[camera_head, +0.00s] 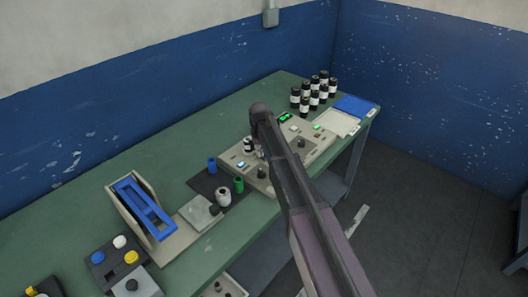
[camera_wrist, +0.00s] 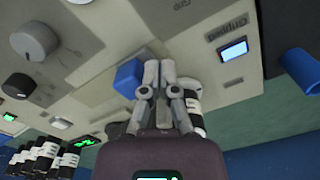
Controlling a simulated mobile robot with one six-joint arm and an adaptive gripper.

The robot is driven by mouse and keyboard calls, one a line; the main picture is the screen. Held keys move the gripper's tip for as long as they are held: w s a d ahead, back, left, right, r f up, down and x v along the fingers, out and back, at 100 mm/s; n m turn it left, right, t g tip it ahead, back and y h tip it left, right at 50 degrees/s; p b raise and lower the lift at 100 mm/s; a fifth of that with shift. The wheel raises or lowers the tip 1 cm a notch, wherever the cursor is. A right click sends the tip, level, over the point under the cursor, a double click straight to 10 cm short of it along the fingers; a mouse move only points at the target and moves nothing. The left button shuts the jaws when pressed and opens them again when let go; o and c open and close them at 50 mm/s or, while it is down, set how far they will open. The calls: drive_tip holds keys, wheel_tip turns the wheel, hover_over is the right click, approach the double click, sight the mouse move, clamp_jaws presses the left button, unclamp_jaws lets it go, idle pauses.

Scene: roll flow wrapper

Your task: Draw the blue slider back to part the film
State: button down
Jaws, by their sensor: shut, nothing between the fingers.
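A blue block-shaped knob (camera_wrist: 128,78), which looks like the slider, stands on the grey control panel (camera_wrist: 85,70) in the wrist view. My gripper (camera_wrist: 158,64) is shut and empty, its fingertips close together just to the right of the blue knob. I cannot tell whether they touch it. In the head view my arm covers this part of the panel (camera_head: 318,150), and the blue knob is hidden there. I cannot make out any film.
A blue cylinder (camera_head: 211,164), a green cylinder (camera_head: 238,185) and a blue-framed stand (camera_head: 118,199) are left of the panel. Several dark bottles (camera_head: 305,104) stand behind it.

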drive_tip(key=shift+w+d, duration=0.1)
drive_tip(key=shift+w, duration=0.05)
drive_tip(key=shift+w+d, duration=1)
drive_tip(key=shift+w, duration=0.3)
drive_tip(key=shift+w+d, duration=1)
drive_tip(key=shift+w, duration=0.25)
drive_tip(key=shift+w+d, duration=1)
drive_tip(key=shift+w, duration=0.3)
drive_tip(key=shift+s+a, duration=0.1)
drive_tip(key=shift+s, duration=0.05)
drive_tip(key=shift+s+a, duration=0.2)
drive_tip(key=shift+s, duration=0.1)
drive_tip(key=shift+s+a, duration=0.1)
wheel_tip(320, 180, up, 8)
drive_tip(key=p, duration=0.8)
